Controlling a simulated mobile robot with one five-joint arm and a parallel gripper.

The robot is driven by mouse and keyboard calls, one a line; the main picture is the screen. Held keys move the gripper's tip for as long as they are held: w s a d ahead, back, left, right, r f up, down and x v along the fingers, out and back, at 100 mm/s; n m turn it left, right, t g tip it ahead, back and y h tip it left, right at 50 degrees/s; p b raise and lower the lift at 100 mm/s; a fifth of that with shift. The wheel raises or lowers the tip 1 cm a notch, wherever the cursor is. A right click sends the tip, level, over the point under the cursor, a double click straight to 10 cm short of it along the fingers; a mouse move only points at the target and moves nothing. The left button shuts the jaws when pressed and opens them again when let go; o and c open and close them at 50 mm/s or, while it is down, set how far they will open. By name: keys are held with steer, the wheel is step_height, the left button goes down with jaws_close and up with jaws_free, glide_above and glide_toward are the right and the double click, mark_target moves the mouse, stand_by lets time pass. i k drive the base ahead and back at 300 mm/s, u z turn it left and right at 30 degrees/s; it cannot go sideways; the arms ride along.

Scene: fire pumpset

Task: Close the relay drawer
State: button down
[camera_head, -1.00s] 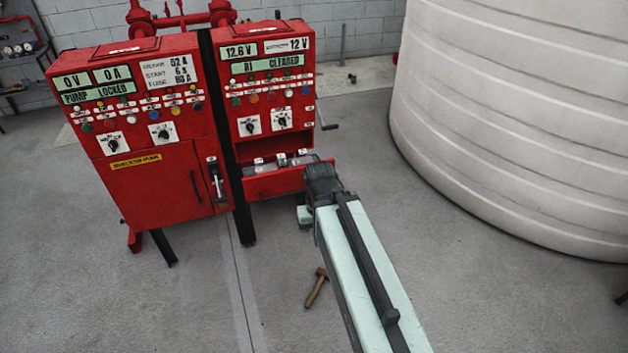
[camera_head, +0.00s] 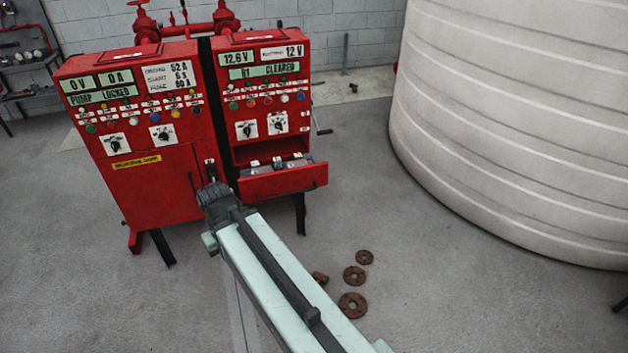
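The relay drawer (camera_head: 284,182) is a red drawer low in the right-hand red cabinet (camera_head: 268,110). It stands pulled out, and several clear relays (camera_head: 278,164) show above its front panel. The gripper looks apart from the drawer front. Its fingers are hidden or too small to tell whether they are open.
The left red cabinet (camera_head: 137,130) has a closed door with a yellow label. Several rusty rings (camera_head: 355,274) lie on the floor right of my arm. A large white tank (camera_head: 510,120) fills the right side. Grey floor is free between tank and cabinets.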

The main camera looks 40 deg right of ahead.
mark_target(284, 183)
steer(key=i, duration=0.95)
steer(key=u, duration=0.05)
